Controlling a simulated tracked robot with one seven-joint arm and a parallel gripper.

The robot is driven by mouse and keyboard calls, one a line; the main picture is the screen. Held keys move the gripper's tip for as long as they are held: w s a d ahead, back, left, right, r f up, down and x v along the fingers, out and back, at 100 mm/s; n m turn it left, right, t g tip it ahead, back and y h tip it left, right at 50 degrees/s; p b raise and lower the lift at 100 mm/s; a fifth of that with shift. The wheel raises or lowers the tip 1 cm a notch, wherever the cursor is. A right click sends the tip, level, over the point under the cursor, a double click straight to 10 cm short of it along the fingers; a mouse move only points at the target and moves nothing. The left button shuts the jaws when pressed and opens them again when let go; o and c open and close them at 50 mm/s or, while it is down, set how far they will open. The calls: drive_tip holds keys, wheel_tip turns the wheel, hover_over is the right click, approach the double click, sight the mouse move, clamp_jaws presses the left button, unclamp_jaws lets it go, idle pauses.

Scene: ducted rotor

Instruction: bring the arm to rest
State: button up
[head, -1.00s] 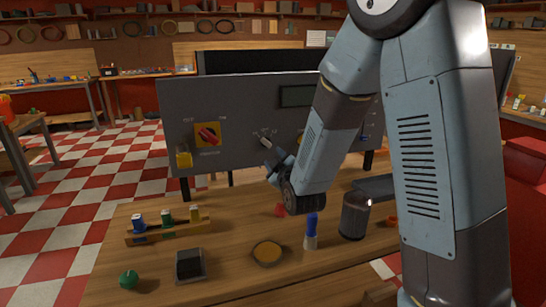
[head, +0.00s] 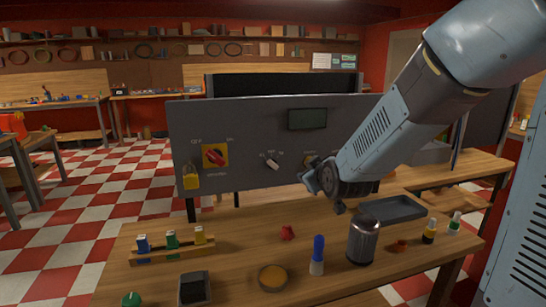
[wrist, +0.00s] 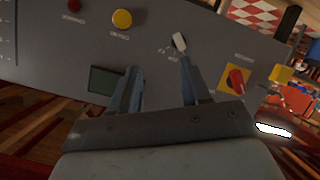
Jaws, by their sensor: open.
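My gripper (head: 312,178) is in front of the grey control panel (head: 250,115), right of the panel's small selector knob (head: 271,161) in the head view. My forearm comes down to it from the upper right. In the wrist view my gripper (wrist: 160,75) has its two fingers apart, with only the panel visible between them. The selector knob also shows in the wrist view (wrist: 179,41), just beyond the right fingertip. Part of the panel's right side is hidden behind my arm in the head view.
The panel carries a red rotary switch (head: 215,157), a yellow padlock-like piece (head: 190,178) and a dark display (head: 307,119).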

drive_tip(key=s+d+r+m+g+h, duration=0.1)
drive_tip(key=s+d, duration=0.3)
drive_tip(key=s, duration=0.5)
drive_tip(key=s+d+r+m+g+h, duration=0.1)
drive_tip(key=s+d+m+g, duration=0.3)
drive_tip(key=s, duration=0.5)
drive_tip(key=s+d+r+m+g+h, duration=0.1)
drive_tip(key=s+d+r+m+g, duration=0.2)
drive_tip(key=s, duration=0.7)
drive_tip(key=shift+d+r, duration=0.25)
drive_tip(key=shift+d, duration=0.75)
drive_tip(key=shift+c, duration=0.5)
